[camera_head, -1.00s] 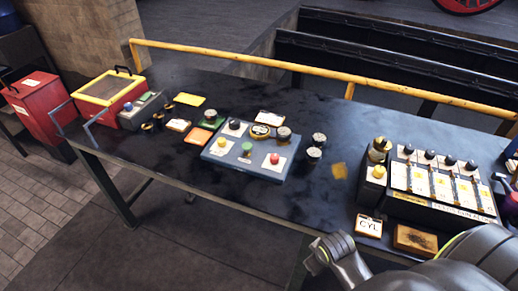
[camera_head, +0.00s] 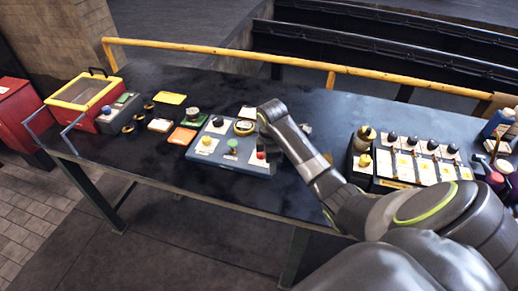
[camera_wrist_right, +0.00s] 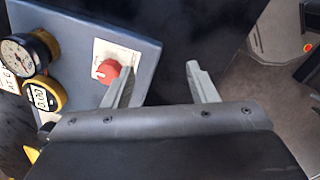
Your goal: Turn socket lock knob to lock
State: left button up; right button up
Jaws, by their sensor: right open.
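A blue-grey panel (camera_head: 225,160) lies on the dark bench, with several knobs on white plates. A red knob (camera_head: 261,155) sits at its near right corner; it also shows in the right wrist view (camera_wrist_right: 108,71) on a white plate with small marks. Yellow (camera_head: 207,141), green (camera_head: 232,144) and black (camera_head: 218,121) knobs are on the same panel. I cannot read which is the socket lock knob. My right gripper (camera_wrist_right: 159,68) is open and empty, its left finger just right of the red knob. My left gripper is not in view.
A round gauge (camera_wrist_right: 16,52) and a yellow-rimmed dial (camera_wrist_right: 42,97) are left of the red knob. A black block with several knobs and cards (camera_head: 400,180) stands to the right. A yellow rail (camera_head: 225,53) runs along the back. Bare bench lies in front.

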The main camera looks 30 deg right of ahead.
jog(key=w+d+r+n, duration=0.2)
jog(key=w+r+n, duration=0.2)
jog(key=w+r, duration=0.65)
jog(key=b, duration=0.6)
send_over(261, 155)
jog(key=w, duration=0.1)
notch_tip(261, 155, down, 5)
jog(key=shift+g+y, duration=0.3)
jog(key=shift+y, duration=0.1)
jog(key=f, duration=0.6)
jog(key=f+p, duration=0.1)
jog(key=f, duration=0.3)
jog(key=shift+w+d, duration=0.15)
jog(key=shift+d, duration=0.25)
jog(key=shift+c, duration=0.4)
